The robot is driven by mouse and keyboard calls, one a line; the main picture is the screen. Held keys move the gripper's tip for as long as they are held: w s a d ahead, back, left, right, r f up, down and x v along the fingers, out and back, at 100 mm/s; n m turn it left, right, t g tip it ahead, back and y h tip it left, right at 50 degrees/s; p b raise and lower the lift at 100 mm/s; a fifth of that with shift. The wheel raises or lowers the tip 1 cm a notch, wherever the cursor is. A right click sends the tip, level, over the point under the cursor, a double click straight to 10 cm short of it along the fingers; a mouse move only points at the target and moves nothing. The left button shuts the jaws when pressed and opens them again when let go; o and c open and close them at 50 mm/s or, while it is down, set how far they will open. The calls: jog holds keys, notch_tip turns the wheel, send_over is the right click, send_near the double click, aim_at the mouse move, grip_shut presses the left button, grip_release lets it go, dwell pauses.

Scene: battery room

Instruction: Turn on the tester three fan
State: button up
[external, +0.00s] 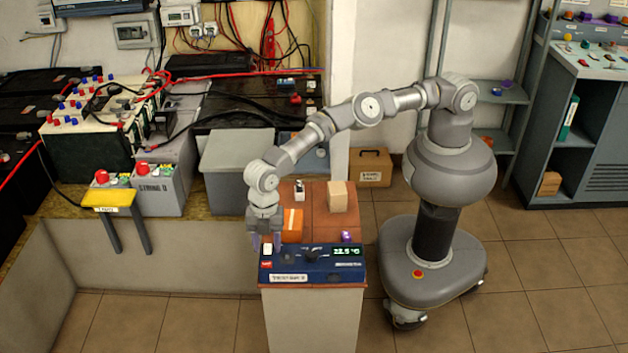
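The tester (335,263) is a blue box with a green-lit display reading about 22.5 °C, a black knob (311,255) and a white label on its front. It sits at the near end of a reddish-brown table top. A small white part (266,249) and a red part (266,264) show at its left end. I cannot tell which control is the fan switch or how it is set. My gripper (265,243) points down over the tester's left end, close to the white part. Its fingers look apart, with nothing held. Whether they touch the tester is unclear.
On the table top (313,197) behind the tester are an orange box (292,225), a tan block (337,196), a small white-and-black item (299,190) and a purple item (346,236). Batteries and cables crowd the bench on the left. Tiled floor is free at front right.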

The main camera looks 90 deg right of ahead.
aim_at(268, 247)
jog(key=shift+r, duration=0.1)
notch_tip(268, 247, up, 8)
jog(key=d+p, duration=0.1)
jog(key=p, duration=0.2)
jog(key=shift+f+p, duration=0.25)
jog(key=shift+p, duration=0.05)
